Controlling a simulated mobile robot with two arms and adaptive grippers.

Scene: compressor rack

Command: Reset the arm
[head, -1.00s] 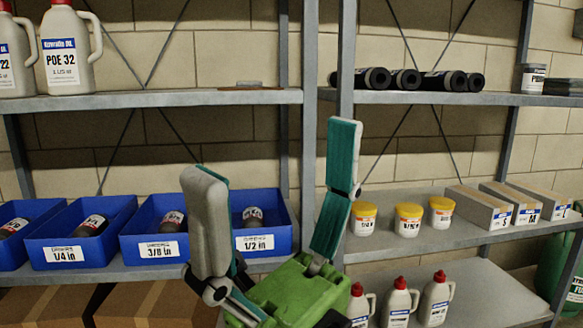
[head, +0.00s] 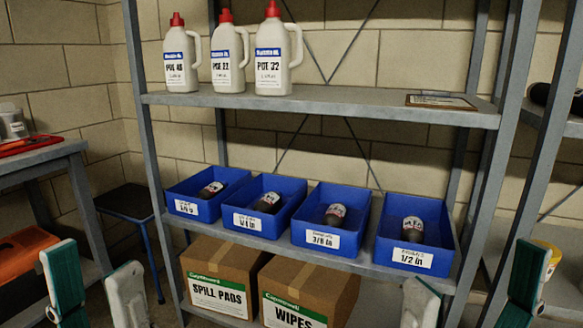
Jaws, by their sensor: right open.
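My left gripper (head: 94,272) shows at the bottom left. Its two fingers, with teal and pale grey faces, point up with an empty gap between them. My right gripper (head: 472,270) shows at the bottom right. Its fingers stand wide apart and hold nothing. Both grippers are low in the picture, in front of the shelving. Their bases and most of both arms are out of the frame.
A grey shelf rack (head: 320,108) stands ahead, with several blue bins (head: 333,240) of labelled cylinders, white oil bottles (head: 272,65) above, and two cartons (head: 225,270) below. A clipboard (head: 440,102) lies on the upper shelf. A bench (head: 55,150) and stool (head: 125,200) are left.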

